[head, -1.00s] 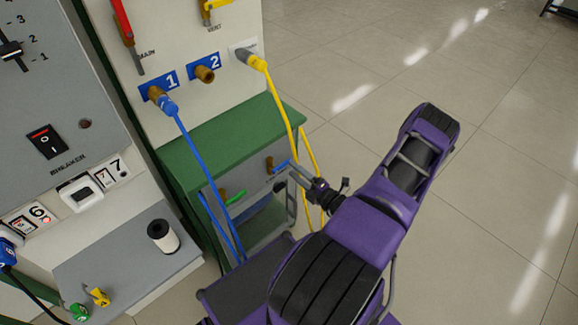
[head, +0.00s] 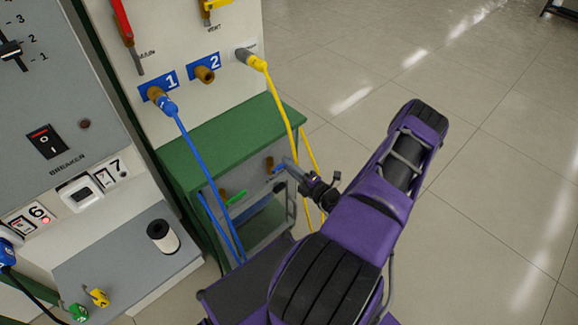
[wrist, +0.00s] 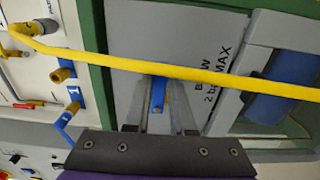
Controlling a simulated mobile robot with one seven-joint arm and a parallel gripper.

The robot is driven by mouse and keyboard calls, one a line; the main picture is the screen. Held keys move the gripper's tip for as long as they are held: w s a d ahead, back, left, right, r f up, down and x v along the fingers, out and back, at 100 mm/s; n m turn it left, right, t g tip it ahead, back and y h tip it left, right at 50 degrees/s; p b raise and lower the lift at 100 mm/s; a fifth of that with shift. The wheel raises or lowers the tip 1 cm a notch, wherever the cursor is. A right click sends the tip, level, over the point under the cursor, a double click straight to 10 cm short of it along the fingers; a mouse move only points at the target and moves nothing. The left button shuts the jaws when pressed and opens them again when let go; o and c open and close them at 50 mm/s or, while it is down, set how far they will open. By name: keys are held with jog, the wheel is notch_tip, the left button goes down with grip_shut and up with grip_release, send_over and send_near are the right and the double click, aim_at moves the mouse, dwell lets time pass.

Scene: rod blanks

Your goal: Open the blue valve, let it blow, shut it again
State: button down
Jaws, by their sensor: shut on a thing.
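The blue valve lever (head: 278,169) is on the grey front panel of the green-topped cart. It also shows in the wrist view (wrist: 157,92), with its blue handle between my fingertips. My gripper (head: 288,164) is shut on this lever. In the wrist view my gripper (wrist: 158,112) covers the lower end of the handle. The valve body behind the handle is mostly hidden. Lettering on the panel (wrist: 205,72) beside it reads partly "BLOW" and "2 bar MAX", with the yellow hose crossing it.
A yellow hose (head: 280,105) hangs close by my gripper and crosses the wrist view in front of the panel. A green lever (head: 235,197) sits left of the blue one. A blue hose (head: 200,160) runs down from port 1. Open floor (head: 480,200) lies to the right.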

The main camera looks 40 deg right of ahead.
jog(key=shift+r+n, duration=0.15)
jog(key=shift+n, duration=0.15)
jog(key=n, duration=0.1)
jog(key=r+n+p, duration=0.1)
jog(key=n, duration=0.1)
jog(key=shift+a+r+n, duration=0.15)
jog(key=shift+r+n, duration=0.1)
jog(key=shift+n, duration=0.05)
jog(key=n, duration=0.1)
jog(key=r+n, duration=0.1)
jog(key=n, duration=0.1)
jog(key=a+n+p, duration=0.1)
jog(key=shift+r+n, duration=0.25)
jog(key=shift+n, duration=0.05)
jog(key=n, duration=0.2)
jog(key=a+r+n+p, duration=0.1)
jog(key=n, duration=0.1)
jog(key=shift+s+a, duration=0.1)
jog(key=shift+a, duration=0.1)
jog(key=shift+s+a+n+p, duration=0.1)
jog(key=shift+a+n+p, duration=0.25)
jog(key=shift+n, duration=0.95)
jog(key=shift+a+n+p, duration=0.1)
jog(key=shift+a+n, duration=0.45)
jog(key=shift+n, duration=0.75)
jog(key=c, duration=0.8)
grip_release()
jog(key=shift+o, duration=0.2)
